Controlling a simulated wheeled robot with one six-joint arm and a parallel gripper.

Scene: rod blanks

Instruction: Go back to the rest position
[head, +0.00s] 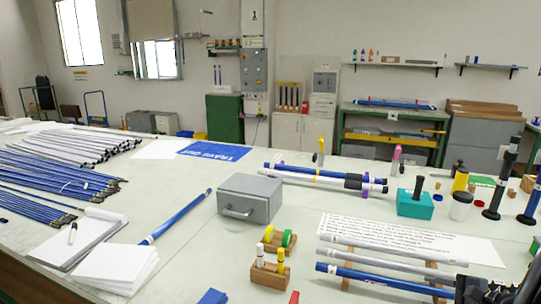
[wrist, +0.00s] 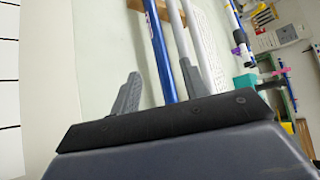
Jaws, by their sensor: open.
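My gripper (wrist: 160,72) is open in the wrist view, its two grey fingers spread apart. A blue rod (wrist: 158,45) shows between the fingers, with paler rods (wrist: 182,40) beside it; I cannot tell how far the fingers are from them. In the head view a blue rod (head: 375,280), a grey rod (head: 385,264) and a white rod (head: 390,248) lie side by side on wooden supports (head: 347,281) at the front right.
A grey metal box (head: 249,198) stands mid-table. A wooden block with small bottles (head: 270,275) is at the front. A teal block (head: 414,205) and dark upright posts (head: 505,178) stand at the right. Bundles of blue rods (head: 55,178) and paper stacks (head: 118,268) lie left.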

